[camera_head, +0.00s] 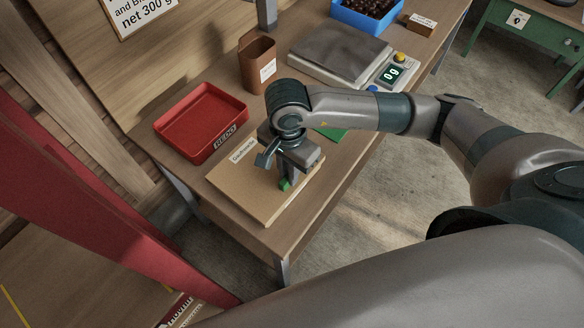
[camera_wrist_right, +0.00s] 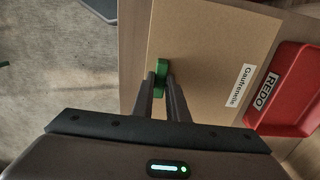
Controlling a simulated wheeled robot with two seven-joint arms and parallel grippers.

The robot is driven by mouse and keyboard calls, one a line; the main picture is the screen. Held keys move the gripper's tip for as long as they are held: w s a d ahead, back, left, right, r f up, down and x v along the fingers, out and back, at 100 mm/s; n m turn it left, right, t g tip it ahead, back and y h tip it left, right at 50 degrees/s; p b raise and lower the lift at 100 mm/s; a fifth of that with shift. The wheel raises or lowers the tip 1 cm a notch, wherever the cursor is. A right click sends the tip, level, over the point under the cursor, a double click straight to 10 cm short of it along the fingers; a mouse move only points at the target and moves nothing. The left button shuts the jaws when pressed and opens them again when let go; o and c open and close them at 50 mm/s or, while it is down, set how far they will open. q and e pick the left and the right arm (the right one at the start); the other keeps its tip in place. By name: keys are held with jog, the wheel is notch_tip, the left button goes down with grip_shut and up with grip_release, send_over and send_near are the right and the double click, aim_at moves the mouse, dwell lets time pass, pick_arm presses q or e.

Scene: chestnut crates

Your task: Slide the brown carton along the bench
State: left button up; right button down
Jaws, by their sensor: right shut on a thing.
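A brown open-topped carton (camera_head: 258,66) with a white label stands upright on the wooden bench (camera_head: 345,165), between the red tray and the scale. My right gripper (camera_head: 286,182) is well in front of it, pointing down at a flat tan board or box (camera_head: 236,194) labelled Gautrenelle at the bench's near end. Its fingers (camera_wrist_right: 161,88) are shut on a small green knob (camera_wrist_right: 159,68) at the tan piece. Whether the knob is fixed to it cannot be told. The brown carton does not show in the right wrist view. My left gripper is not in view.
A red tray (camera_head: 242,121) lies left of the carton, close to the tan piece. A scale (camera_head: 341,47) reading 0 g stands right of the carton. A blue crate (camera_head: 362,18) of chestnuts is behind. A green flat thing (camera_head: 331,134) lies partly under my right arm.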

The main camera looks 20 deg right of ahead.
jog(key=shift+s+a+f, duration=0.1)
jog(key=shift+s+a, duration=0.2)
jog(key=shift+a, duration=0.1)
jog(key=c, duration=1.7)
grip_release()
jog(key=shift+o, duration=0.2)
jog(key=shift+w+r+b, duration=0.1)
jog(key=shift+r+b, duration=0.2)
jog(key=shift+r, duration=0.25)
notch_tip(320, 180, up, 16)
jog(key=b, duration=0.4)
jog(key=shift+r, duration=0.2)
